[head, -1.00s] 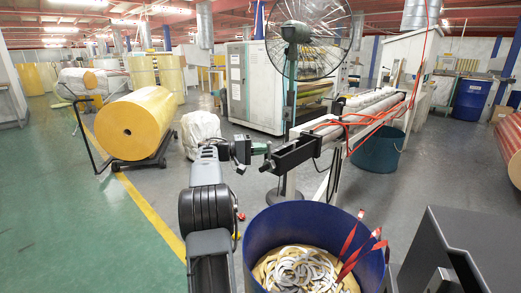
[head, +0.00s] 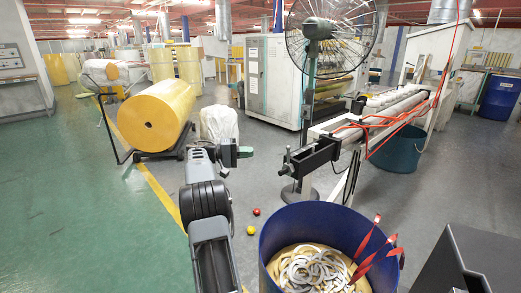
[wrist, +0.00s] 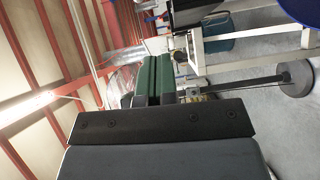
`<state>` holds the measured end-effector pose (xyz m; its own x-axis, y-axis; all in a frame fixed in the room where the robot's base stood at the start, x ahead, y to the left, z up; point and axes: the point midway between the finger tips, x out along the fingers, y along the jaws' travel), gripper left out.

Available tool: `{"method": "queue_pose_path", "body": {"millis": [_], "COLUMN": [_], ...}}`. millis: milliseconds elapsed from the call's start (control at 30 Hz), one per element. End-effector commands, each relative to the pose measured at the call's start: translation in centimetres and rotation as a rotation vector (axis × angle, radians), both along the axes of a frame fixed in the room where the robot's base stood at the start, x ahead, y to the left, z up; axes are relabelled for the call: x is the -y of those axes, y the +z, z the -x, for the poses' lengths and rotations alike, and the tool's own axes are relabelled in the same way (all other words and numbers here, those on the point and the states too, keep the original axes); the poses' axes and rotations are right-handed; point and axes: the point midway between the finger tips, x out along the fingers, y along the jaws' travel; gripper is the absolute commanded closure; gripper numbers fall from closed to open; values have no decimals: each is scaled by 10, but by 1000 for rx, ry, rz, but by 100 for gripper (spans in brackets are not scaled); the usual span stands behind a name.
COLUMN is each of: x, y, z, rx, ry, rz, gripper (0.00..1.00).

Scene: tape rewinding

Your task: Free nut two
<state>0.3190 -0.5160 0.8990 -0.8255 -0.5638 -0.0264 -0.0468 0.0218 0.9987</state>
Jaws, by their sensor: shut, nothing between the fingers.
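My gripper (head: 244,152) is at the middle left in the head view, shut and empty, with clear air between it and the machine. Its dark green fingers (wrist: 152,80) lie together in the wrist view. To its right, a black bracket (head: 314,156) sticks out from the end of the roller machine (head: 388,103). A small dark knob (head: 288,162) shows at the bracket's near left end. I cannot tell whether it is a nut, and I cannot make out nut two anywhere.
A blue bin (head: 305,222) of rings and strips stands in front on the right. A fan (head: 318,30) rises behind the bracket. A red ball (head: 256,211) and a yellow ball (head: 251,230) lie on the floor. A yellow roll (head: 156,117) sits on a cart at left.

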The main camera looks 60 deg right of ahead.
Motion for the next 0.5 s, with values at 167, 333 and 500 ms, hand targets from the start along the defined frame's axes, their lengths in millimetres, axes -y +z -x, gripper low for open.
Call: {"method": "queue_pose_path", "body": {"millis": [167,333,500], "x": [-6,-7,-7], "y": [0,-1,-1], "z": [-9,-10,-10], "rx": [-1,0,0], "ry": [-1,-3,-3], "rz": [-1,0,0], "gripper": [100,100,100]}}
